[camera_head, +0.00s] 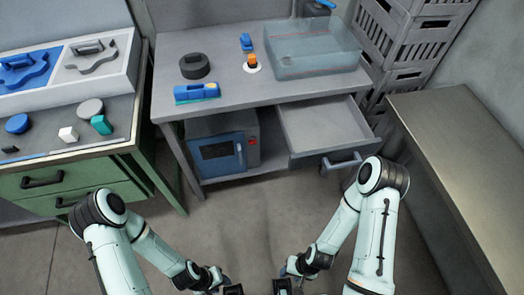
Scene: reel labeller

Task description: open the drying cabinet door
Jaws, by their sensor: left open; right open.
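The drying cabinet (218,148) is the blue and grey box on the shelf under the grey workbench. Its blue front door with a dark window looks shut, and a red button shows on the panel at its right. My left gripper (233,290) and my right gripper (282,287) are at the bottom edge of the head view, side by side over the floor, well apart from the cabinet. Both are open and partly cut off by the frame edge, and I see nothing held in them.
An open, empty drawer (325,124) sticks out right of the cabinet. On the workbench (222,48) stand a clear bin (310,50), a black reel (195,66) and a blue tool (197,92). A green drawer unit (80,176) stands left, a metal table (455,140) right. The floor between is clear.

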